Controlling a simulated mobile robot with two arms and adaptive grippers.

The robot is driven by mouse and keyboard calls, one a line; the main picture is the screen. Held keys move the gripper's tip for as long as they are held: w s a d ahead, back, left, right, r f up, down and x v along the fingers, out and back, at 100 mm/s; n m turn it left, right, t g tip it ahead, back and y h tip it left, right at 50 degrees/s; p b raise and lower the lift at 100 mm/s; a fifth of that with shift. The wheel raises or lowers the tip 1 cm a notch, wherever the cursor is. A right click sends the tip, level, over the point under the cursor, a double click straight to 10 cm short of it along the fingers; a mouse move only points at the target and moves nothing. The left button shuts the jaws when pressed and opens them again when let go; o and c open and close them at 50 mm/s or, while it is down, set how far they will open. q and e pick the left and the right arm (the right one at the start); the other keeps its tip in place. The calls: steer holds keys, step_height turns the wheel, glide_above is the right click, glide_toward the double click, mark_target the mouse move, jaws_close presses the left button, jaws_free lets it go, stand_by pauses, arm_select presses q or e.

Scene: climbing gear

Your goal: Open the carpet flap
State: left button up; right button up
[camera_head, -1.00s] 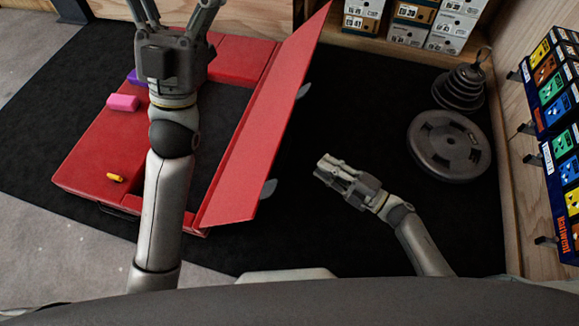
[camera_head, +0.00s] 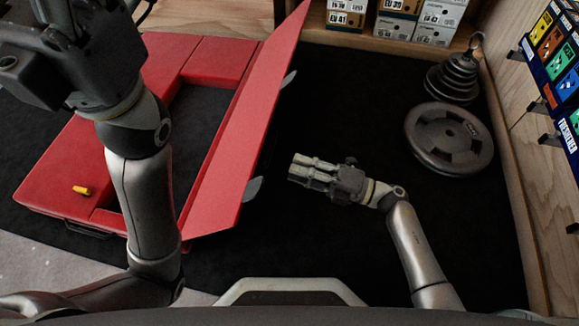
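The red pad (camera_head: 70,160) lies on the dark floor at the left, with a dark carpeted area inside its frame. Its long red flap (camera_head: 235,135) stands raised and tilted along the pad's right side. My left gripper (camera_head: 70,45) is at the upper left, above the pad and close to the camera. Its fingertips are cut off by the top edge, so I cannot tell whether it is open, and nothing is seen held. My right gripper (camera_head: 302,170) is right of the flap, apart from it, with its fingers close together and empty.
A small yellow piece (camera_head: 82,189) lies on the pad's near left part. Shoe boxes (camera_head: 398,22) sit at the back.

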mark_target(268, 159)
steer(key=shift+b+x, duration=0.35)
steer(key=shift+x, duration=1.6)
steer(key=shift+d, duration=0.1)
jaws_close()
